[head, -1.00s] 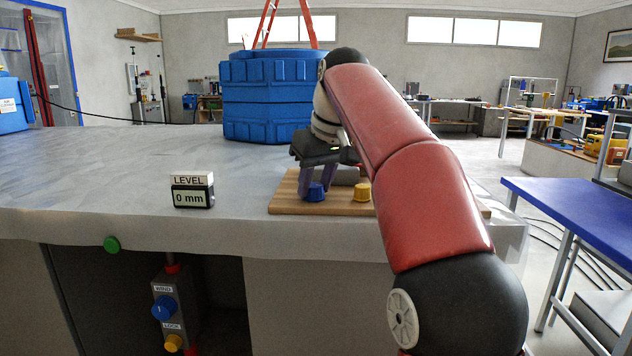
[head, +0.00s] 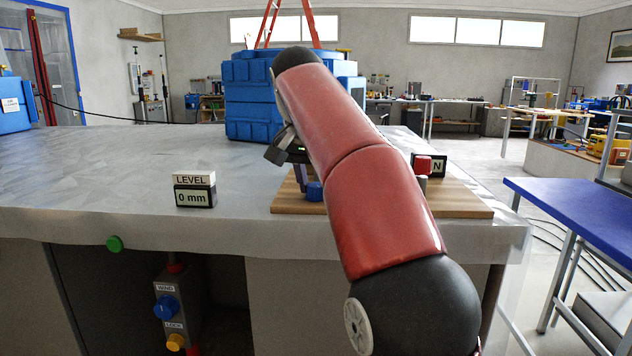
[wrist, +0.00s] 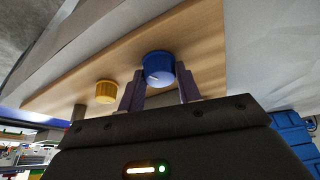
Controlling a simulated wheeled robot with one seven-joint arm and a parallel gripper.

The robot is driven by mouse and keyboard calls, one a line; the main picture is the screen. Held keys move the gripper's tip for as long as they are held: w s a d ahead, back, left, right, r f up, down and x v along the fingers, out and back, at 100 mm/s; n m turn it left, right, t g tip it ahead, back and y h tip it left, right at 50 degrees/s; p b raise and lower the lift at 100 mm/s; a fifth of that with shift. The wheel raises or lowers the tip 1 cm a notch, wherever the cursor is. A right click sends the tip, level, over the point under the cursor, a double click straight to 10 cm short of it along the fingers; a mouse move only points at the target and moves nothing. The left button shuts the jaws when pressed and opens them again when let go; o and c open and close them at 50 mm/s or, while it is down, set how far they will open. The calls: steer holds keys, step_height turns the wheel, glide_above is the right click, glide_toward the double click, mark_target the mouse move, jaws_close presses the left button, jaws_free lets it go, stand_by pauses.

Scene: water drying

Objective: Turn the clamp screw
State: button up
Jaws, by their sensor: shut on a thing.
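A blue knob (head: 315,191) with a white pointer line stands on a wooden board (head: 458,200) on the bench. It also shows in the wrist view (wrist: 158,68), between my two fingers. My gripper (wrist: 160,84) is shut on this blue knob. In the head view my arm covers most of the gripper. A yellow knob (wrist: 106,91) stands on the board beside the blue one; my arm hides it in the head view. No label marks either board knob as the clamp screw.
A level display (head: 194,190) reads 0 mm on the bench. A blue tank (head: 250,105) stands behind. Under the bench, a unit has a blue WIND knob (head: 165,307) and yellow LOCK knob (head: 175,342).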

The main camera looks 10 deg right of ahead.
steer(key=shift+a+m+h, duration=0.1)
steer(key=shift+m+h, duration=0.2)
steer(key=shift+m, duration=0.9)
steer(key=shift+g, duration=0.3)
steer(key=o, duration=1)
steer(key=shift+c, duration=0.2)
